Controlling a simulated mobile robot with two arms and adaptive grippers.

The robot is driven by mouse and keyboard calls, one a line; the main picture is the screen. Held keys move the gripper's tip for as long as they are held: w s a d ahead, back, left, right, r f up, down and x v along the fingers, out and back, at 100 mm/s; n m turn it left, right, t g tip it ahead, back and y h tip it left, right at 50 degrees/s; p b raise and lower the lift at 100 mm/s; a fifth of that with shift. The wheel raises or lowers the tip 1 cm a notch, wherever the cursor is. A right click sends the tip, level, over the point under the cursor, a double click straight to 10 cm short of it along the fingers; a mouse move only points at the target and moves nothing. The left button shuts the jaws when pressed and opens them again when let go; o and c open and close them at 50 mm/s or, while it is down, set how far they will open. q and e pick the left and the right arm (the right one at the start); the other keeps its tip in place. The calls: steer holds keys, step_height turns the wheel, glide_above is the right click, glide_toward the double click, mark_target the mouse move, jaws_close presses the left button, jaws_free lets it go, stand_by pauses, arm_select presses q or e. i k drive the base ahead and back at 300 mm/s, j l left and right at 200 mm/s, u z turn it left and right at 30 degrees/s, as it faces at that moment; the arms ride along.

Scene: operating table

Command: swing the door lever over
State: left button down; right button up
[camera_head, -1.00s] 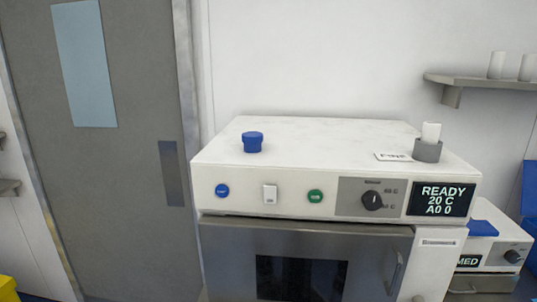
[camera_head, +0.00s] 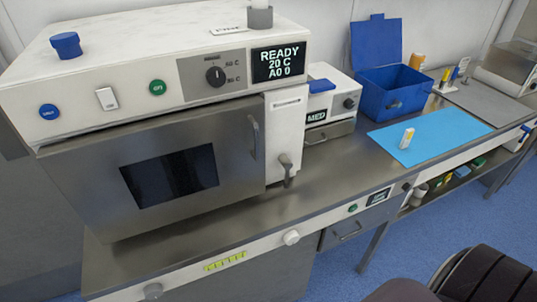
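The door lever (camera_head: 287,168) is a small grey lever on the white panel to the right of the machine's steel door. It hangs roughly downward from its pivot. The steel door (camera_head: 90,185) has a dark window and looks shut. A grey bar handle (camera_head: 254,140) stands on the door's right side, left of the lever. The display (camera_head: 279,62) above reads READY, 20 C, A0 0. Neither of my grippers shows in the head view, so nothing is seen touching the lever.
A small MED unit (camera_head: 330,105) stands right of the machine. A blue open box (camera_head: 392,92) and a blue mat (camera_head: 430,135) with a small bottle (camera_head: 407,138) lie further right. The steel counter (camera_head: 340,172) before the lever is clear.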

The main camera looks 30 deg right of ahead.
mark_target(287, 164)
steer(key=j+z, duration=0.15)
steer(key=z, duration=0.35)
steer(key=j+z, duration=0.2)
steer(key=z, duration=0.25)
steer(key=j+z, duration=0.15)
steer(key=z, duration=0.35)
